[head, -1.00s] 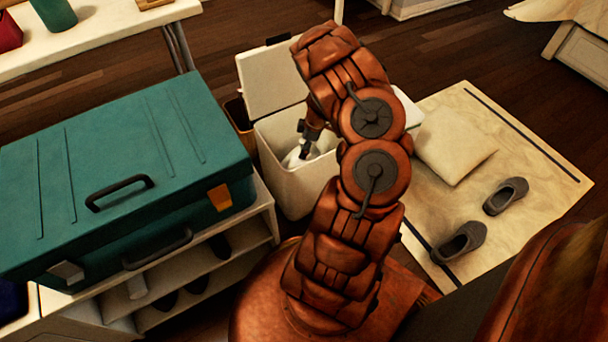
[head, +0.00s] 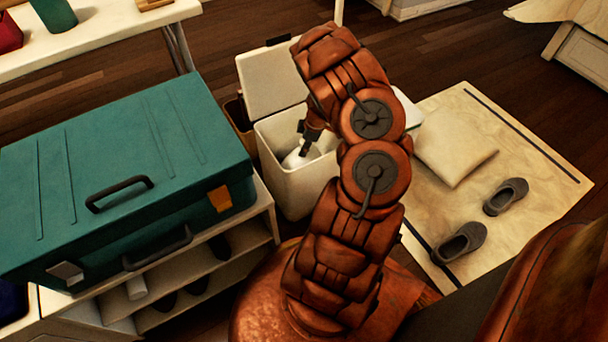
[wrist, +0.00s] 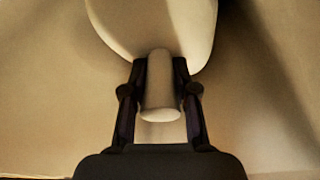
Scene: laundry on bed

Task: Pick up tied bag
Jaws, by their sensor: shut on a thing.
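The tied bag (wrist: 170,22) is a pale rounded bundle with a narrow neck, seen at the top middle of the wrist view. My gripper (wrist: 160,95) is shut on the bag's neck, with one dark finger on each side of it. In the head view the bag (head: 296,160) shows as a white patch inside the open white bin (head: 290,190). My gripper (head: 306,148) reaches down into the bin there, and my arm hides part of the bin's right side.
The bin's lid (head: 270,78) stands open at the back. A teal suitcase (head: 110,170) lies on a white shelf unit (head: 265,225) at left. A beige mat (head: 540,165) at right holds a cushion (head: 450,145) and two grey shoes (head: 505,196). Dark floor is open behind.

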